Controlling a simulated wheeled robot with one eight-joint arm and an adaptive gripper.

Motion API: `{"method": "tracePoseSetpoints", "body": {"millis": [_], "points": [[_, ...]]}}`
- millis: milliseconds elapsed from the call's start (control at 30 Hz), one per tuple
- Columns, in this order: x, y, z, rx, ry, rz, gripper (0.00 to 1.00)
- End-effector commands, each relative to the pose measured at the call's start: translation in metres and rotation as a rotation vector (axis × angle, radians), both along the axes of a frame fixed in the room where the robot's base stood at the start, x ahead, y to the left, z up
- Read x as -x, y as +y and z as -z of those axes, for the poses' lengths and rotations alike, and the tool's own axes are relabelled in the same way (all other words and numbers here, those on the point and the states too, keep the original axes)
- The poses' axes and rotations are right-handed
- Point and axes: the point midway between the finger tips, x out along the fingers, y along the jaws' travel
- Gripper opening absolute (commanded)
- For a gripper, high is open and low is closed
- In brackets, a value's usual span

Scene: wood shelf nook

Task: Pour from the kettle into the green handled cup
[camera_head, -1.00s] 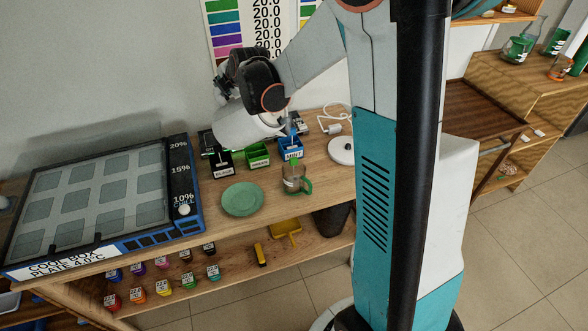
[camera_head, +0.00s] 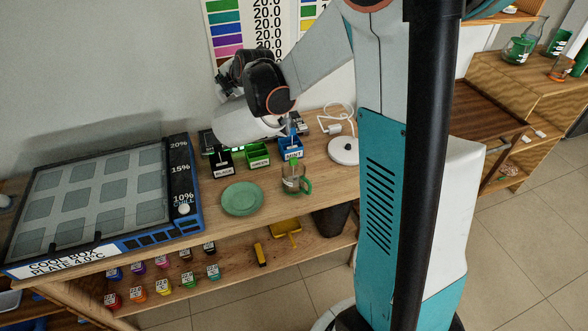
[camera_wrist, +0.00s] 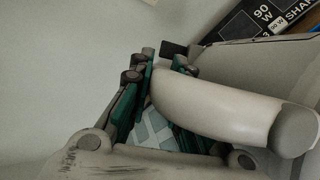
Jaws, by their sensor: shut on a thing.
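The white kettle (camera_head: 245,126) is held in the air above the back of the wooden counter, in front of the wall. My gripper (camera_wrist: 160,72) is shut on the kettle's handle (camera_wrist: 225,105), which fills much of the wrist view. In the head view my wrist hides the kettle's upper part and the grip. The clear cup with the green handle (camera_head: 306,186) stands upright on the counter, to the right of and below the kettle, apart from it. A flow of liquid cannot be made out.
A green plate (camera_head: 242,199) lies left of the cup. Black (camera_head: 222,168), green (camera_head: 258,158) and blue (camera_head: 290,153) labelled boxes stand behind it. A white kettle base (camera_head: 344,150) is at right. A cool box (camera_head: 100,200) fills the left counter.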

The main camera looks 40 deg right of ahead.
Motion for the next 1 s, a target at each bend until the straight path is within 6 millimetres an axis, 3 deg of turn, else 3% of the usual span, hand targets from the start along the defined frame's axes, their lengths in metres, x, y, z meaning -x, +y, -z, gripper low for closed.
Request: {"method": "tracePoseSetpoints", "body": {"millis": [1000], "points": [[0.0008,0.0015,-0.0051,-0.025,-0.059,0.000,0.00]]}}
